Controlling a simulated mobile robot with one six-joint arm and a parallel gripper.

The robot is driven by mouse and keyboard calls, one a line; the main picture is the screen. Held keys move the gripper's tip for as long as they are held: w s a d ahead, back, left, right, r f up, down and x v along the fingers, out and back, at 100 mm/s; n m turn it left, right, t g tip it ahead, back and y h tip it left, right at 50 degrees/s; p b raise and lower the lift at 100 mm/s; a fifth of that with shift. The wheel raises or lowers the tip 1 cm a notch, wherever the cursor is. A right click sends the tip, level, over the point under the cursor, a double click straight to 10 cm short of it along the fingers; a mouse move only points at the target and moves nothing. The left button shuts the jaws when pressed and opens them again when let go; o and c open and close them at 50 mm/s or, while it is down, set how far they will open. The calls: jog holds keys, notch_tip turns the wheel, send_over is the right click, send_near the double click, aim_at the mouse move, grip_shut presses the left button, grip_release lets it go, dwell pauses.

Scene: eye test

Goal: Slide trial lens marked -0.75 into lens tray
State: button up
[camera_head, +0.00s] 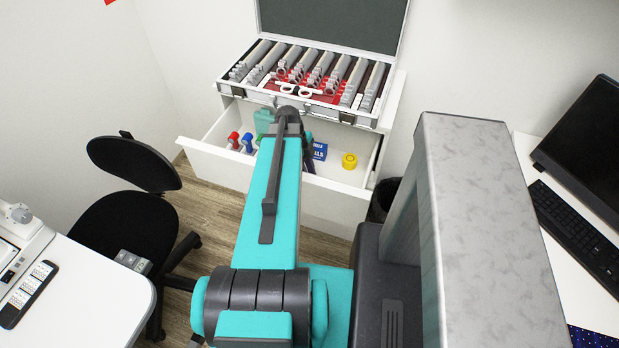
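An open lens case (318,101) with a dark lid lining stands on top of a white cabinet. It holds several slanted rows of grey lens holders (325,66) over a red and dark tray lining (343,96). White ring-shaped pieces (305,90) lie at the front of the tray. Markings are too small to read, so I cannot tell which lens is -0.75. My teal arm reaches forward to the case's front edge and ends from view in a dark joint. My gripper does not show; the arm hides what lies behind it.
The cabinet's open drawer (330,190) holds red, blue and green-capped items, a blue box (319,151) and a yellow roll (349,161). A black chair (125,225) stands left. A white table (85,305) with a phone (27,294) is nearer. A keyboard (580,235) lies right.

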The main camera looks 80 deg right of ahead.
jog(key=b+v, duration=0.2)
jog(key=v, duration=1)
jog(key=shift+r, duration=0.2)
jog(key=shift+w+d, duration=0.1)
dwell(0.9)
